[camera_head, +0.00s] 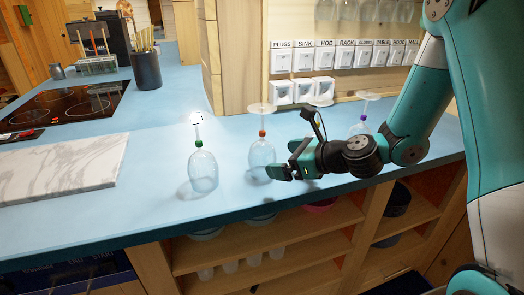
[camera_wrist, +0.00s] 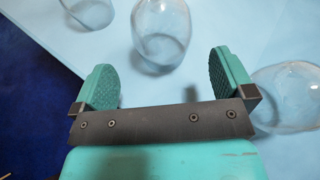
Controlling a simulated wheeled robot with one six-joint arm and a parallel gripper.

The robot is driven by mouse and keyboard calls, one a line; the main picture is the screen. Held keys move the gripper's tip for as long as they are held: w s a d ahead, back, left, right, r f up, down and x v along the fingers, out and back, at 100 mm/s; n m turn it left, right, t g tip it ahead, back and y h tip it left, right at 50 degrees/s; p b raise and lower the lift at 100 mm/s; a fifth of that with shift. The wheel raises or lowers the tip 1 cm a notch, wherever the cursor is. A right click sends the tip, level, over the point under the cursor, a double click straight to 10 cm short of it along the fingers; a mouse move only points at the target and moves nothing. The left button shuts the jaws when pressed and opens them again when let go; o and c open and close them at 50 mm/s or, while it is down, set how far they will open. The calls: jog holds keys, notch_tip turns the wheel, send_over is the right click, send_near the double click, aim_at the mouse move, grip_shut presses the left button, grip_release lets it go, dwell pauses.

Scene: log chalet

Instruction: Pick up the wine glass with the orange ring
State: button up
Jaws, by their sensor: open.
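The wine glass with the orange ring (camera_head: 262,155) stands upside down on the blue counter, bowl down and foot up, in the head view. My gripper (camera_head: 289,162) is just to its right, low over the counter, open, with nothing between its fingers. In the wrist view, my gripper's two teal fingers (camera_wrist: 165,80) are spread apart. A clear glass bowl (camera_wrist: 160,35) lies ahead of the gap between them; its ring is out of that view, but its place suggests the orange-ringed glass.
Upside-down glasses with a green ring (camera_head: 203,170) and a purple ring (camera_head: 360,128) stand left and behind right. A marble board (camera_head: 65,168) and hob (camera_head: 65,105) are at left. Labelled switches (camera_head: 345,57) line the wall. The counter's front edge (camera_head: 120,238) is close.

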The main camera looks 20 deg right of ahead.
aim_at(274, 158)
jog(key=p+x, duration=0.1)
jog(key=x, duration=0.5)
jog(key=shift+w+f, duration=0.1)
jog(key=shift+w, duration=0.2)
jog(key=shift+c, duration=0.2)
jog(key=c, duration=0.7)
